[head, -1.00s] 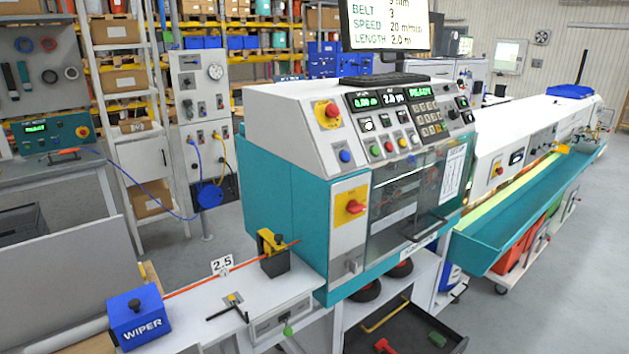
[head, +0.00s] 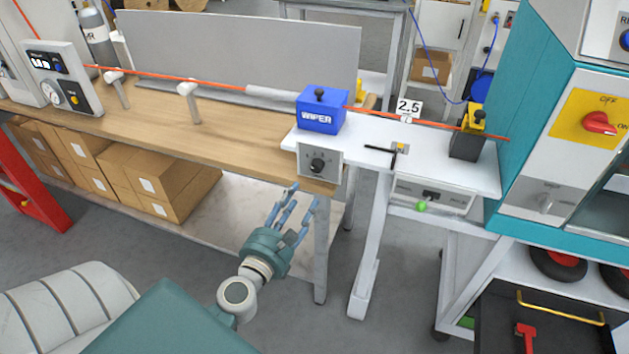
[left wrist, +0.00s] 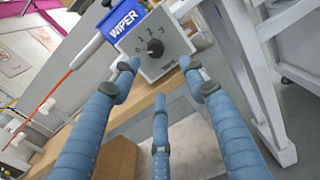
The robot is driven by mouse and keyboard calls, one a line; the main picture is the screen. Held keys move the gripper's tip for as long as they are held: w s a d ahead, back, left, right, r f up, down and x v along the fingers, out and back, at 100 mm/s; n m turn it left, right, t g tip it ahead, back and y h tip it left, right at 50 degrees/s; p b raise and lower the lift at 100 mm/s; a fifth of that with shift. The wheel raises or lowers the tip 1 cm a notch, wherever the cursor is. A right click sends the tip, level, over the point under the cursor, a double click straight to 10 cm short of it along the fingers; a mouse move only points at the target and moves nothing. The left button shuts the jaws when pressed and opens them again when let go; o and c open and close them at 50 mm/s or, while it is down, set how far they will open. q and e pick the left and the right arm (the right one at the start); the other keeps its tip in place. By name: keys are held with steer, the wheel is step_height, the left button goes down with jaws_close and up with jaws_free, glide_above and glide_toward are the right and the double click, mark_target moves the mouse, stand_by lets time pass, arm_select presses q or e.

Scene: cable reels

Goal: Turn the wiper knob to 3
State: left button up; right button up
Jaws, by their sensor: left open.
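The wiper knob (head: 317,165) is a small black dial on a light grey panel (head: 334,167) below the blue WIPER box (head: 321,110), at the bench's front edge. In the left wrist view the knob (left wrist: 155,47) has the numbers 0 to 3 around it; its exact setting is too small to tell. My left gripper (head: 296,208) is open and empty, below and in front of the panel, apart from the knob. Its blue fingers (left wrist: 160,95) spread toward the panel in the left wrist view. My right gripper is not in view.
An orange cable (head: 240,86) runs along the wooden bench (head: 150,105) through the WIPER box to a black and yellow clamp (head: 468,130). A bench leg (head: 321,250) stands right of my gripper. Cardboard boxes (head: 150,180) lie under the bench.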

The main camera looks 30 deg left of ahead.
arm_select(q)
steer(key=p, duration=0.2)
glide_toward(315, 170)
steer(key=d+x, duration=0.1)
steer(key=x, duration=0.2)
steer(key=shift+n, duration=0.3)
steer(key=x, duration=0.2)
steer(key=a+x, duration=0.1)
steer(key=x, duration=0.2)
steer(key=shift+r, duration=0.1)
steer(key=shift+w+a, duration=0.1)
steer(key=shift+w, duration=0.35)
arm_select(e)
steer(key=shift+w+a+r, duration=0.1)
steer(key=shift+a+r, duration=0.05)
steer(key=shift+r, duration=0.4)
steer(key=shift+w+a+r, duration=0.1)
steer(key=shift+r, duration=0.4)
arm_select(q)
jaws_close()
